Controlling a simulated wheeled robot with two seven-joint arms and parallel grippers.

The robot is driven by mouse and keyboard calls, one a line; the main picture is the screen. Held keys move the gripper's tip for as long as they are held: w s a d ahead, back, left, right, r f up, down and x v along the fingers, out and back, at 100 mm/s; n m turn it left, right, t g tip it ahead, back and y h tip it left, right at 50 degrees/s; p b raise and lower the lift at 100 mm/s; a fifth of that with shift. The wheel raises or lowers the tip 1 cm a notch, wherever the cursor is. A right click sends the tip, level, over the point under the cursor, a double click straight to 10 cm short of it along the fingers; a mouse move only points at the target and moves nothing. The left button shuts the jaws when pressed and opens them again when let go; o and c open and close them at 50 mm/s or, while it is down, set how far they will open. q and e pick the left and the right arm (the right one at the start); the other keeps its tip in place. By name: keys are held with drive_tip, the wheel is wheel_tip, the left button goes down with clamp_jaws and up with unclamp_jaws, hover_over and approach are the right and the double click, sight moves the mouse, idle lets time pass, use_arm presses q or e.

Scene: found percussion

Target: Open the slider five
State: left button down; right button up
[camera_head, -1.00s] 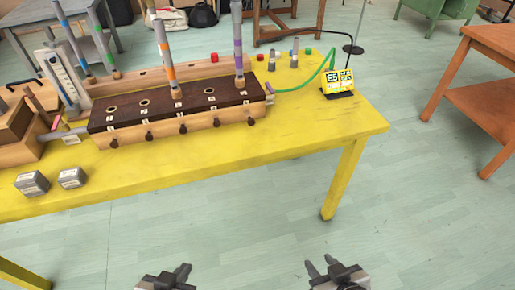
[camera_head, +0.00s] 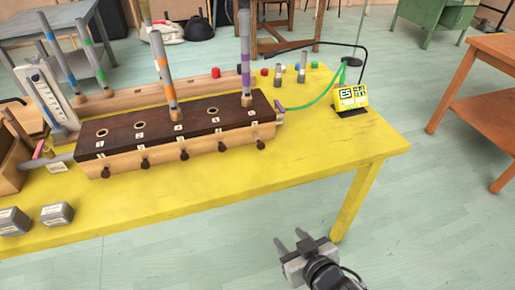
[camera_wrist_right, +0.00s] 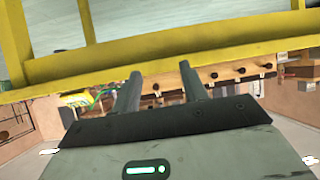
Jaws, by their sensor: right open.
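A long wooden box (camera_head: 190,150) with a dark top stands on the yellow table. Several dark slider knobs line its front, with small labels above them. The rightmost knob (camera_head: 260,144), by its place slider five, sits near the box's right end and looks pushed in like the others. My right gripper (camera_head: 290,238) is open and empty, in front of the table's front edge and apart from the box. In the right wrist view the picture is turned over, and the end knob (camera_wrist_right: 155,87) shows between the open fingers (camera_wrist_right: 160,72). My left gripper is out of view.
The yellow table's (camera_head: 310,160) front edge lies between my right gripper and the box. An orange-banded tube (camera_head: 165,75) and a purple-banded tube (camera_head: 245,60) stand on the box. A yellow display (camera_head: 352,97) with a green cable is at the right.

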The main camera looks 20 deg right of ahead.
drive_tip(key=w+d+t+b, duration=0.1)
drive_tip(key=w+t+b, duration=0.2)
drive_tip(key=w+b, duration=0.3)
drive_tip(key=m+t+h+b, duration=0.1)
drive_tip(key=t+b, duration=0.2)
approach(262, 147)
drive_tip(key=w, duration=0.8)
drive_tip(key=shift+a+p, duration=0.2)
drive_tip(key=shift+p, duration=0.2)
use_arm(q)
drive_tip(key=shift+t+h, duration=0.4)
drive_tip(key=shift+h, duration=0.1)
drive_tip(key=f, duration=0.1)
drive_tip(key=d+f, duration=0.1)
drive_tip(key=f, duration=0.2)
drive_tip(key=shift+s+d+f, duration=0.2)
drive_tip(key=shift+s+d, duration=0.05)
use_arm(e)
drive_tip(key=shift+w, duration=0.15)
drive_tip(key=shift+c, duration=0.3)
